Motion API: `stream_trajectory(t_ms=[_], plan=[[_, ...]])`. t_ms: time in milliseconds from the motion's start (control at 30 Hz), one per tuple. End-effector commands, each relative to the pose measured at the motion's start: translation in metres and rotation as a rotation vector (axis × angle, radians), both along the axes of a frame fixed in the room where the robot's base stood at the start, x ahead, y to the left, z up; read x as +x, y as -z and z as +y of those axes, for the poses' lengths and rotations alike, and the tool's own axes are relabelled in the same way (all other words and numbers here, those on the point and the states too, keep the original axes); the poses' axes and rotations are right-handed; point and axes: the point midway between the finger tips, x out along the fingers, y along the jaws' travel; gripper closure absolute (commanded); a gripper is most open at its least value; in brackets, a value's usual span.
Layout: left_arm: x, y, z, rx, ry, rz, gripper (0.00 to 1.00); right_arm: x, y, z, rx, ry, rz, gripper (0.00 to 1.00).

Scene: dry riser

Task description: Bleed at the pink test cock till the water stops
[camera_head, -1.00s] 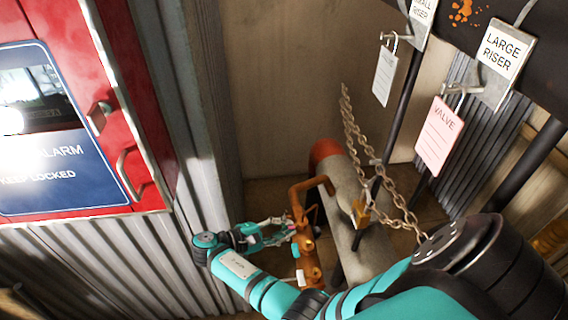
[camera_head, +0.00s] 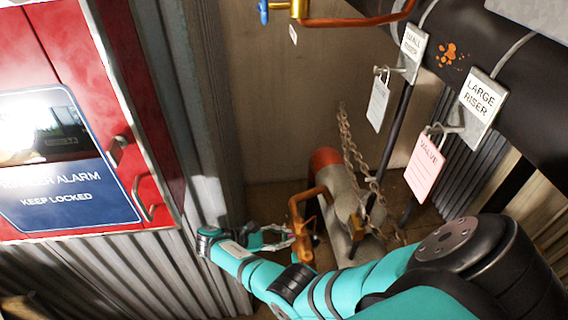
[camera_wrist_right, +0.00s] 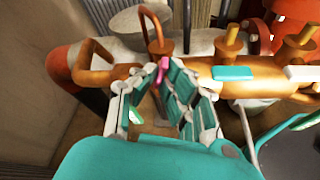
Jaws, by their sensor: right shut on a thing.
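The pink test cock (camera_wrist_right: 163,70) is a small pink lever on the copper-coloured pipe assembly (camera_wrist_right: 200,70) in the right wrist view. My right gripper (camera_wrist_right: 158,78) is shut on it, with the finger pads on either side of the lever. In the head view my right gripper (camera_head: 287,238) reaches the low copper assembly (camera_head: 301,240) from the left; the pink lever is too small to make out clearly there. I cannot make out any water in either view. My left gripper is not in view.
Teal (camera_wrist_right: 232,73) and white (camera_wrist_right: 303,73) levers sit along the same assembly. A chain (camera_head: 349,145) hangs by the large pipe (camera_head: 340,185). A red cabinet (camera_head: 60,100) stands left. Tags hang from the black pipe, including a pink one (camera_head: 424,168).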

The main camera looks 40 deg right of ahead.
Motion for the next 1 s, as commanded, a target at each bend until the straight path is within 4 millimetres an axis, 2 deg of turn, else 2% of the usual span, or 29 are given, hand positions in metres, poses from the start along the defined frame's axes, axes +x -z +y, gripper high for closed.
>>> stream_trajectory(t_ms=[300,733,767,900,1000], plan=[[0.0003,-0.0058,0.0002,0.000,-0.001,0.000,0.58,0.0002,-0.0001,-0.0010,0.052,0.001,0.086,1.00],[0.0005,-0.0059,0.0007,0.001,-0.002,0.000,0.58,-0.0001,0.0007,-0.0010,0.057,0.001,0.096,1.00],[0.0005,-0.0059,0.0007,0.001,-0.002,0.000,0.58,-0.0002,0.0008,-0.0010,0.057,0.001,0.096,0.90],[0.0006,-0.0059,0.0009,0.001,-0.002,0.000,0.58,0.0000,0.0005,-0.0010,0.056,0.001,0.095,0.72],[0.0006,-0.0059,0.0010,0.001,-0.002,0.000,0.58,0.0003,0.0003,-0.0009,0.057,0.000,0.095,0.69]])
